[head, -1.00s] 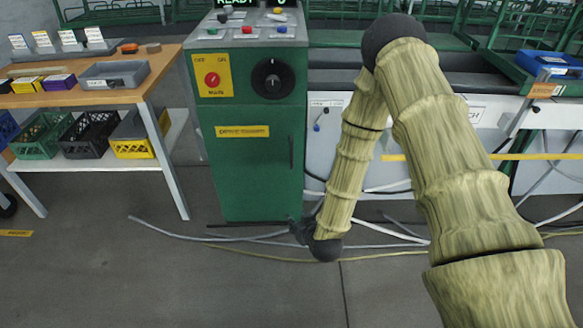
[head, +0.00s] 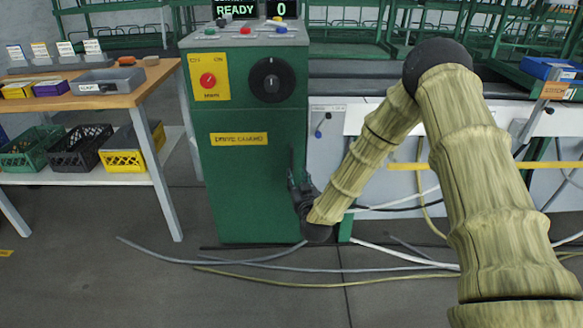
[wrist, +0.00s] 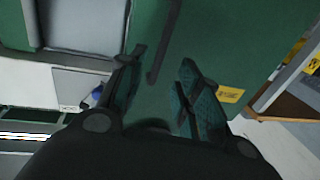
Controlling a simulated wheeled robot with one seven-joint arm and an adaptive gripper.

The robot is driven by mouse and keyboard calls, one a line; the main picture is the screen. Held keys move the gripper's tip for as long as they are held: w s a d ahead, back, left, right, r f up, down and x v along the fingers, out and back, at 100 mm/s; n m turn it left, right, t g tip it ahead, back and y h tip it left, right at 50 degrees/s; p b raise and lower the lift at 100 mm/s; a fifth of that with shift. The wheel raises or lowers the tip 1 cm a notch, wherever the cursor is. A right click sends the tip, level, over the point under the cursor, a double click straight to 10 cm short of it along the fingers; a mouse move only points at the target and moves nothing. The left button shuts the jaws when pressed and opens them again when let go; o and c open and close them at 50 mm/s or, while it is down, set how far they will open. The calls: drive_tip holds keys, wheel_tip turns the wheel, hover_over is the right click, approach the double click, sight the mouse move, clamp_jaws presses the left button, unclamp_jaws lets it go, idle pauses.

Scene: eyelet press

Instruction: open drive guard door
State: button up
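The drive guard door (head: 240,190) is the green lower front of the press cabinet and looks closed. A yellow label (head: 239,139) is on it. Its dark upright bar handle (head: 291,160) is near the right edge. My gripper (head: 296,182) is at the handle's lower part in the head view, partly hidden by its own wrist. In the wrist view my gripper (wrist: 162,64) is open, its two fingers apart. The bar handle (wrist: 165,38) runs down between the fingertips, with no clear contact on either finger. The green door (wrist: 225,45) fills the background.
The red rotary switch (head: 208,80) and black dial (head: 272,79) are above the door. A wooden table (head: 125,98) with trays and crates stands left. Cables (head: 270,268) lie on the floor before the cabinet. White panels (head: 345,150) are to the right.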

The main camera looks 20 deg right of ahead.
sight(292, 164)
drive_tip(key=w, duration=0.3)
drive_tip(key=w+b, duration=0.1)
drive_tip(key=w, duration=0.2)
drive_tip(key=w+b, duration=0.1)
drive_tip(key=w, duration=0.2)
drive_tip(key=shift+d, duration=0.35)
clamp_jaws()
